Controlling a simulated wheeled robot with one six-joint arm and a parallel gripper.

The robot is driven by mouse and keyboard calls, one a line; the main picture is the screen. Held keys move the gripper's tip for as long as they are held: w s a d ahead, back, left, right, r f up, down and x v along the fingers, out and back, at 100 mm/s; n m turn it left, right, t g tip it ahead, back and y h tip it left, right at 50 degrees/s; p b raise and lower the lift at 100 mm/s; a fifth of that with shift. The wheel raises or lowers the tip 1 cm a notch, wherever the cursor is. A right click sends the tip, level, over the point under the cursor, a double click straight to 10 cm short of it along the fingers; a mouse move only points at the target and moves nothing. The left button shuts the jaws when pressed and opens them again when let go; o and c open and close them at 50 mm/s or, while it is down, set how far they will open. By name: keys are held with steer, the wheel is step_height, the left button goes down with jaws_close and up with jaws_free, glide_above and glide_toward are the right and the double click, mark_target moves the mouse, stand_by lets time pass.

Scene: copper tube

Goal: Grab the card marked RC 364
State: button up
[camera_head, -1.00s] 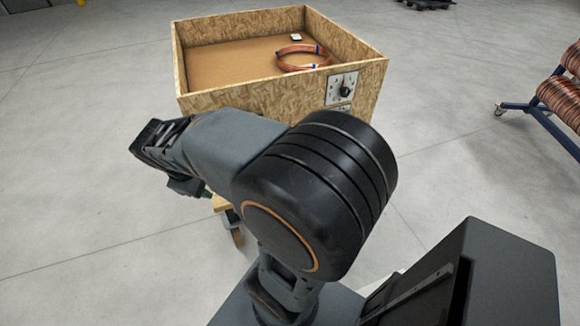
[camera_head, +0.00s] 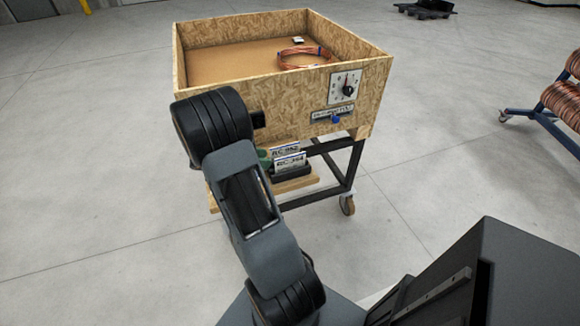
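Two white cards stand in a dark holder (camera_head: 293,174) on the cart's lower shelf. The front card (camera_head: 290,162) carries print that looks like RC-364. The card behind it (camera_head: 285,149) shows a similar RC code, too small to read surely. My arm stands to the left of the cards and covers part of the shelf. My gripper cannot be made out; it seems hidden behind my arm.
An open chipboard crate (camera_head: 345,103) sits on the wheeled cart, above the shelf (camera_head: 318,183). It holds a copper coil (camera_head: 303,57). A dial (camera_head: 345,87) and a label are on its front. A blue rack with copper coils (camera_head: 553,115) stands right. Floor between is clear.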

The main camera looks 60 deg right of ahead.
mark_target(284, 159)
steer(key=shift+x, duration=3.9)
steer(key=shift+r, duration=0.1)
jaws_close()
